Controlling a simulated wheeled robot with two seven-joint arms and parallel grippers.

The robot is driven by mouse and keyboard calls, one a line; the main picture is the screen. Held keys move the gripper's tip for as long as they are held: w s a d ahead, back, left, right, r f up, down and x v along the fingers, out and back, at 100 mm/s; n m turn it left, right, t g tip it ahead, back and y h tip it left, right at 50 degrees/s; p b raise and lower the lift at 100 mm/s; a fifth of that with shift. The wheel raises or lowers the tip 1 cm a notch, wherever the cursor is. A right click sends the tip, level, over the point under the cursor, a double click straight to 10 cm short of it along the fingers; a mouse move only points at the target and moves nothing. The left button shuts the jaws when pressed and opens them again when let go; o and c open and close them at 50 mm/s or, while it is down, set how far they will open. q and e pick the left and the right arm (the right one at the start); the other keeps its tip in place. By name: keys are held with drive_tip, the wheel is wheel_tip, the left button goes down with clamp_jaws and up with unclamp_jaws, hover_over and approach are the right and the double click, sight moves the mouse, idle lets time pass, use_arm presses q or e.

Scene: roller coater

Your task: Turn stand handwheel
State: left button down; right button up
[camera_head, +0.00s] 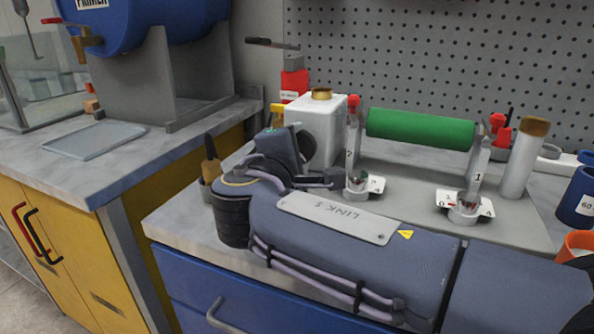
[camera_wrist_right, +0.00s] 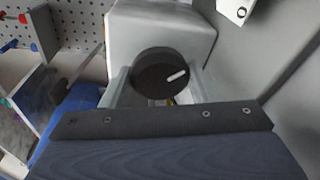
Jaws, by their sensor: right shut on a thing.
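The stand handwheel is a round black knob with a white mark. It shows clearly in the right wrist view (camera_wrist_right: 160,74) on the face of a pale box-shaped housing (camera_wrist_right: 150,25). In the head view the same housing (camera_head: 323,128) stands left of the green roller, and a dark edge of the handwheel (camera_head: 308,143) shows at its left side. My right gripper (camera_wrist_right: 159,82) is shut on the handwheel, with one finger on each side of it. The white mark points right and slightly up in the wrist view. My left gripper is not in view.
The coater has a green roller (camera_head: 420,129) and two numbered dials (camera_head: 464,207) on a grey plate. My right arm lies across the front of the bench. A blue drum (camera_head: 150,25) and a flat tray (camera_head: 95,139) are on the left bench. A pegboard (camera_head: 440,50) stands behind.

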drive_tip(key=m+b, duration=0.3)
drive_tip(key=b, duration=0.2)
drive_tip(key=m+b, duration=0.2)
drive_tip(key=b, duration=0.1)
drive_tip(key=shift+f+m+t, duration=0.3)
drive_tip(key=shift+f+t, duration=0.05)
drive_tip(key=shift+t, duration=0.05)
drive_tip(key=shift+r+m+b, duration=0.25)
drive_tip(key=shift+m+b, duration=1.05)
drive_tip(key=shift+b, duration=0.05)
drive_tip(key=o, duration=1)
drive_tip(key=shift+t+y, duration=0.3)
drive_tip(key=p+v, duration=0.1)
drive_tip(key=v, duration=0.5)
drive_tip(key=shift+s+a+r, duration=0.1)
drive_tip(key=shift+s+a, duration=0.05)
drive_tip(key=shift+s, duration=0.1)
drive_tip(key=shift+s+a, duration=0.1)
drive_tip(key=shift+s, duration=0.55)
